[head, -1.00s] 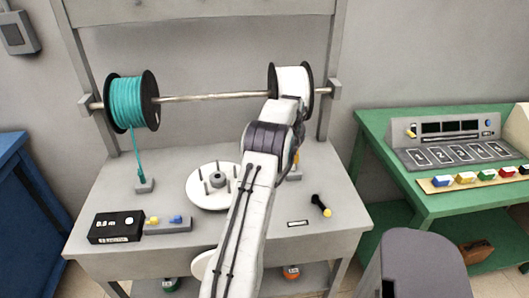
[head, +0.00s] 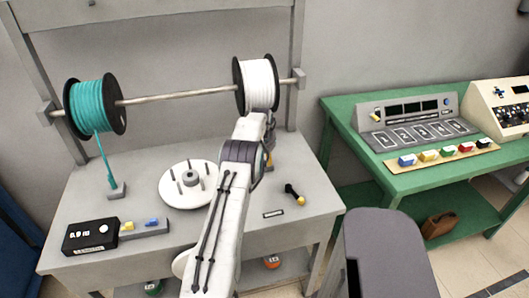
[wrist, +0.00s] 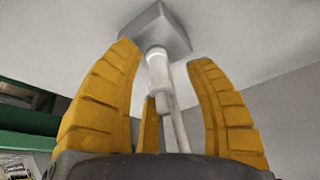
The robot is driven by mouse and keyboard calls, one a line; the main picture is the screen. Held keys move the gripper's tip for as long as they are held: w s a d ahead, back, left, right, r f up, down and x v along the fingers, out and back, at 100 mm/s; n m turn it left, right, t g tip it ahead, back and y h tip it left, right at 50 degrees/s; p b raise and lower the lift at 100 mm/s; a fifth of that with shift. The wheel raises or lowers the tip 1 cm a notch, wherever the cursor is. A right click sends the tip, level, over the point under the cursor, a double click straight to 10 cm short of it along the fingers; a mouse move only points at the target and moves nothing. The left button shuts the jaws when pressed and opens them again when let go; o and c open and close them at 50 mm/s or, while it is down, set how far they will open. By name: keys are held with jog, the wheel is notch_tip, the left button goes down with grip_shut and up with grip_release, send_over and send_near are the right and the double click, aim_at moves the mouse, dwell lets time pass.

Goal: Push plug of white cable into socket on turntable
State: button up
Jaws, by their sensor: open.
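The white cable's plug (wrist: 158,75) shows in the wrist view, with its end at a grey holder block (wrist: 155,30) and the thin white cable (wrist: 180,130) running from it. My gripper (wrist: 168,65) has its yellow fingers spread on both sides of the plug, with gaps visible. In the head view my gripper (head: 268,158) is mostly hidden behind my arm, below the white cable spool (head: 259,82). The white round turntable (head: 176,195) with upright pegs lies on the bench left of my arm. I cannot make out its socket.
A teal cable spool (head: 95,107) hangs left on the rod, its cable running to a small holder (head: 117,190). A black meter box (head: 90,237) sits front left. A black-and-yellow tool (head: 294,194) lies right of my arm. A green table (head: 350,150) stands to the right.

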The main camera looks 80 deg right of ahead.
jog(key=shift+o, duration=0.3)
grip_shut()
jog(key=c, duration=0.8)
grip_release()
jog(key=shift+c, duration=0.2)
grip_shut()
jog(key=shift+r+p, duration=0.7)
jog(key=shift+r, duration=0.7)
jog(key=shift+r+p, duration=1)
jog(key=shift+r, duration=0.65)
